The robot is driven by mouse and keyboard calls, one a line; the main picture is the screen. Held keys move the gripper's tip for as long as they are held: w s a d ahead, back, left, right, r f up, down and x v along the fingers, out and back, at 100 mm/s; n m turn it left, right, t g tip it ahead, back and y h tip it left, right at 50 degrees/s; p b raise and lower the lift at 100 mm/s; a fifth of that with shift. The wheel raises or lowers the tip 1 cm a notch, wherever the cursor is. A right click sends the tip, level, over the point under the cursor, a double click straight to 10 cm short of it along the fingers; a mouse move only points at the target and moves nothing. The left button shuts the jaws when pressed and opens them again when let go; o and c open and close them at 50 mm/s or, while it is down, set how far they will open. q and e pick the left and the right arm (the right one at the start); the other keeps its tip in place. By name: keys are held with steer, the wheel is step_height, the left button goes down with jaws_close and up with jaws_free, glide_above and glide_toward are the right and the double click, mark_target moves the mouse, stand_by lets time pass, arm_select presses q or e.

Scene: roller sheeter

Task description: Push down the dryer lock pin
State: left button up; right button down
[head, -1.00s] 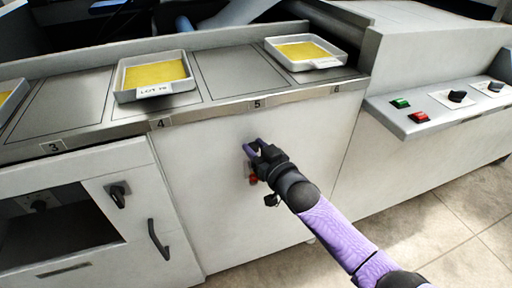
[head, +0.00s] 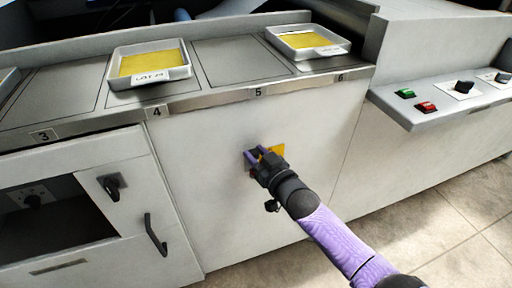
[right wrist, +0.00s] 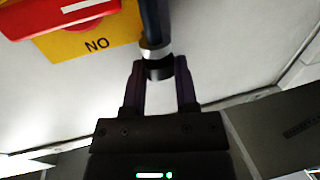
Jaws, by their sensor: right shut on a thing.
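My right gripper (head: 250,156) is at the light front panel (head: 310,130) below slots 5 and 6, in the head view. In the right wrist view its two dark fingers (right wrist: 160,80) are shut on a dark round pin (right wrist: 156,25) with a silver collar, which I take for the lock pin. The pin's end sits between the fingertips. A yellow plate (right wrist: 97,42) reading "NO" and a red part (right wrist: 50,15) are beside it; the yellow plate also shows in the head view (head: 278,150). My left gripper is not in view.
Trays of yellow sheets (head: 150,65) (head: 307,41) stand on the numbered counter above. A control shelf with green and red buttons (head: 425,106) juts out at right. A cabinet with a black handle (head: 155,235) is at lower left. Tiled floor is open at lower right.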

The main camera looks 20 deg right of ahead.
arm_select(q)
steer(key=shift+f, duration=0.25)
arm_select(e)
steer(key=shift+f, duration=0.55)
steer(key=c, duration=0.8)
jaws_free()
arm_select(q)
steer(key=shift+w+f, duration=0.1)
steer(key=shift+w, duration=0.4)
arm_select(e)
steer(key=o, duration=0.4)
steer(key=shift+r, duration=0.1)
steer(key=shift+o, duration=0.2)
steer(key=shift+s+d+r+p, duration=0.1)
steer(key=shift+s+p, duration=0.25)
steer(key=shift+p, duration=0.05)
arm_select(q)
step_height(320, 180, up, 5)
steer(key=p, duration=0.4)
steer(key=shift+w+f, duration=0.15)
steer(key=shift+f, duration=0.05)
arm_select(e)
steer(key=v, duration=0.9)
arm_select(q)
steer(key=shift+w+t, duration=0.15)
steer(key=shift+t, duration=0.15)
arm_select(e)
steer(key=shift+s, duration=0.1)
